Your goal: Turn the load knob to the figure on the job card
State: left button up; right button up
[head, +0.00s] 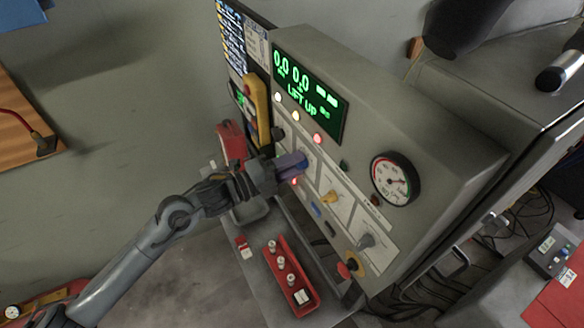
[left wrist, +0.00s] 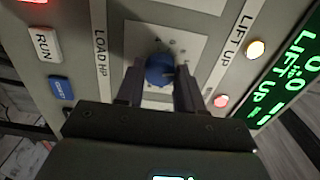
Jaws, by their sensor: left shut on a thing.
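My left gripper (head: 283,172) reaches the sloped grey control panel (head: 420,130) from the left. In the left wrist view its two fingers (left wrist: 160,92) stand either side of the round blue load knob (left wrist: 159,70) and are shut on it. The knob sits on a light plate with small scale marks beside the "LOAD HP" label (left wrist: 101,55). The fingers hide part of the scale, and I cannot read the knob's setting. A pale printed sheet (head: 256,46) hangs beside the dark screen; its text is too small to read, and I cannot tell whether it is the job card.
The green display (head: 308,92) reads zeros and "LIFT UP". A yellow pendant (head: 258,105) is close above my gripper. A red tray (head: 304,309) holds several small pieces below.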

dwell(0.3)
pick_arm(q)
jog(key=o, duration=1)
jog(key=shift+a, duration=0.1)
jog(key=b+v, duration=0.1)
jog(key=v, duration=0.9)
jog(key=shift+s+a, duration=0.2)
jog(key=shift+a, duration=0.05)
